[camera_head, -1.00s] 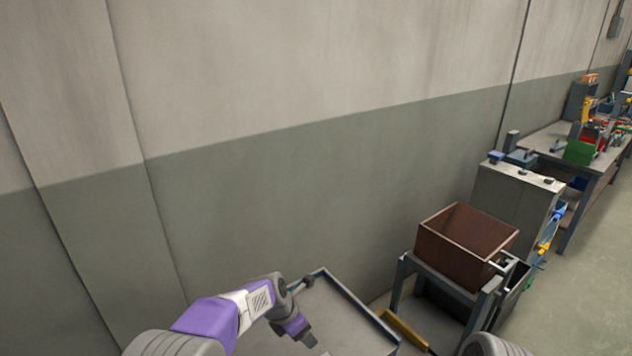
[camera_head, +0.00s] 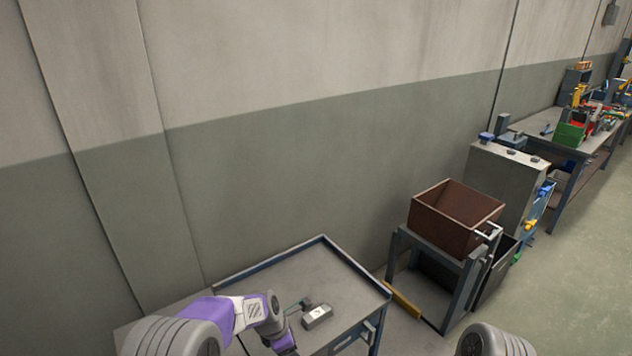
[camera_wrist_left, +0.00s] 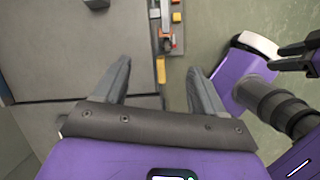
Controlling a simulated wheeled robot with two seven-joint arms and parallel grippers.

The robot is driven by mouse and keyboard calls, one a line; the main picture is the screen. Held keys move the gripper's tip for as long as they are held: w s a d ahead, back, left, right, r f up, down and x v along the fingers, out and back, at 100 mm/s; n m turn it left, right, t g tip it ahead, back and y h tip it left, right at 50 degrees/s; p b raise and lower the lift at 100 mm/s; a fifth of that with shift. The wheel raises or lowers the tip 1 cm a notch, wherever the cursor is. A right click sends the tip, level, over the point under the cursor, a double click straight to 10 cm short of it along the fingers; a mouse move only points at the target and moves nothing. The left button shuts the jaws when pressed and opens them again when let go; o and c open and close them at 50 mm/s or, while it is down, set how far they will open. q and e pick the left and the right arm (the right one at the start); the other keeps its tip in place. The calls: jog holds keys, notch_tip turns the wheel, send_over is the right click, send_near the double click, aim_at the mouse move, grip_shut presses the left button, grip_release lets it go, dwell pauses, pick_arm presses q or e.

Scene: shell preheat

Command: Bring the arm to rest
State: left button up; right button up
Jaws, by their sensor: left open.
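My left arm comes in from the lower left in the head view, and its gripper (camera_head: 285,347) is low beside the table, at the bottom edge of the picture.
A small grey block (camera_head: 317,317) lies on the table near the left wrist. A brown open box (camera_head: 455,218) sits on a metal stand (camera_head: 466,276) to the right. A grey cabinet (camera_head: 505,180) and a cluttered workbench (camera_head: 545,128) stand beyond. Open floor (camera_head: 575,280) lies at right.

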pick_arm(q)
jog(key=s+a+f+m+g+b, duration=0.15)
jog(key=s+f+m, duration=0.3)
jog(key=f, duration=0.45)
jog(key=s+a+f+m+b, duration=0.2)
jog(key=s+a+f+m, duration=0.15)
jog(key=s+f, duration=0.35)
jog(key=s+d+f+m+b, duration=0.1)
jog(key=s+f+m+b, duration=0.1)
jog(key=s+f+m, duration=0.3)
jog(key=s+d+f+m+h+b, duration=0.1)
jog(key=s+f+m, duration=0.4)
jog(key=s, duration=0.5)
jog(key=shift+f+m+b, duration=0.2)
jog(key=shift+m+b, duration=0.4)
jog(key=shift+m, duration=0.1)
jog(key=shift+w, duration=0.1)
